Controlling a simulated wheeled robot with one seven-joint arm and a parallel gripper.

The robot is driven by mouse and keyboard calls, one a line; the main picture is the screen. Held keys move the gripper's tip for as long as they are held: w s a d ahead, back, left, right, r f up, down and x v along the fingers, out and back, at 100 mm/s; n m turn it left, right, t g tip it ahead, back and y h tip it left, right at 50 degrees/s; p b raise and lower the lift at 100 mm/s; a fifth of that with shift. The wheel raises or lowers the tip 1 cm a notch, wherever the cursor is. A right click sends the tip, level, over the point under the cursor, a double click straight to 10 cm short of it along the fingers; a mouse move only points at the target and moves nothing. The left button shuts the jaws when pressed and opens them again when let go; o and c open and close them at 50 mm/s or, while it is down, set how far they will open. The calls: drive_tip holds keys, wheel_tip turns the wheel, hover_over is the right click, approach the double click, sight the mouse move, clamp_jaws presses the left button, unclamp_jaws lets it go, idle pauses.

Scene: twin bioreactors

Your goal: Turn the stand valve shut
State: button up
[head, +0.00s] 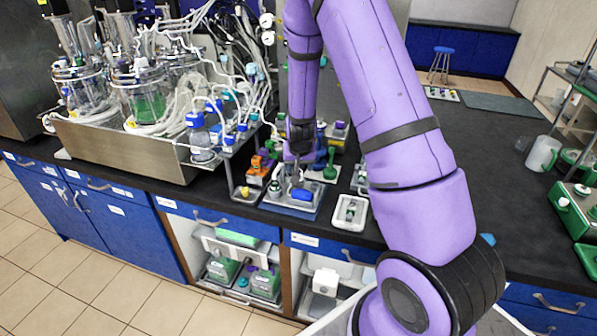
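My purple arm reaches down over the black bench, and my gripper (296,176) points down above a small grey-blue tray (291,209) near the bench's front edge. Its fingers are tiny and dark here, so I cannot tell whether they are open or shut, or touching anything. The tray holds a blue block (302,194) and a small upright piece with a green part (275,189). I cannot make out for sure which of these small fittings is the stand valve, or how its handle is turned. My gripper and wrist hide part of that area.
Glass bioreactor vessels (140,95) with many tubes stand in a steel tray (125,150) at left. A blue-capped bottle (199,138) is left of my gripper. Orange fittings (259,166), a green stand (330,165) and a white dish (349,214) crowd close. The bench right of my arm is clearer.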

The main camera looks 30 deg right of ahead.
drive_tip(key=shift+v, duration=2.6)
drive_tip(key=s+a+r+n+y, duration=0.1)
drive_tip(key=s+a+r, duration=0.2)
drive_tip(key=r, duration=0.3)
drive_tip(key=s+a+r+n+t+y, duration=0.1)
drive_tip(key=s+a+r, duration=0.25)
drive_tip(key=r, duration=0.35)
drive_tip(key=s+a+r+n, duration=0.1)
drive_tip(key=s+a+r, duration=0.1)
drive_tip(key=s+r, duration=0.3)
drive_tip(key=s+a+r+n, duration=0.1)
drive_tip(key=s+a+r, duration=0.1)
drive_tip(key=s+r, duration=0.3)
drive_tip(key=s+a+r+n, duration=0.2)
drive_tip(key=s+r, duration=0.4)
drive_tip(key=s, duration=0.8)
drive_tip(key=shift+s+a+r, duration=0.2)
drive_tip(key=shift+r, duration=0.05)
drive_tip(key=shift+c, duration=0.4)
